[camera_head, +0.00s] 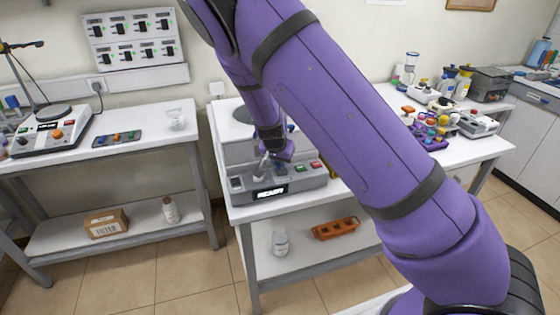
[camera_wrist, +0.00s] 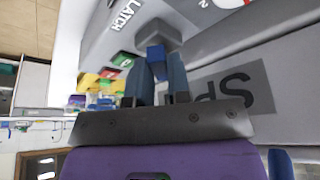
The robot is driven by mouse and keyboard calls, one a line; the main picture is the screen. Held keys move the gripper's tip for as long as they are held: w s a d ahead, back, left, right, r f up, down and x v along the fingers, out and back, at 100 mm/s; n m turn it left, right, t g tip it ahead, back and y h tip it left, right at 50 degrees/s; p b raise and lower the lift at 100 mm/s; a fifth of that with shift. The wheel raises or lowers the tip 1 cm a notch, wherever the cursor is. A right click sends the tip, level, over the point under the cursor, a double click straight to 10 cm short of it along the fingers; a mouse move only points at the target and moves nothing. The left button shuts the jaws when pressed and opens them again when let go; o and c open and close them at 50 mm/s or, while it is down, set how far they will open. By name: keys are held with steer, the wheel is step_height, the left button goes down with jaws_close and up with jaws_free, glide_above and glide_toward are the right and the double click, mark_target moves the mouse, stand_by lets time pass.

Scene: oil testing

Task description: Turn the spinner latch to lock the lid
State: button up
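The grey spinner machine (camera_head: 310,188) stands on the middle table, with a "READY" display on its front. In the wrist view a grey knob with a blue end (camera_wrist: 157,54) sits by the "LATCH" label and looks like the spinner latch. My gripper (camera_wrist: 160,72) is right at this knob, its two dark blue fingers apart with the blue end between their tips. Whether they press on it I cannot tell. In the head view my gripper (camera_head: 268,158) is low over the machine's front panel. My arm hides much of the machine's back and its lid.
Green and red buttons (camera_head: 308,166) sit on the panel just right of my gripper. Bottles and a purple rack (camera_head: 430,130) stand farther right on the table. A separate bench (camera_head: 150,125) stands left.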

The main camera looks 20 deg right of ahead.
steer(key=o, duration=0.4)
steer(key=v, duration=1)
steer(key=shift+s+a+r, duration=0.1)
steer(key=shift+s+r, duration=0.1)
steer(key=shift+r, duration=0.15)
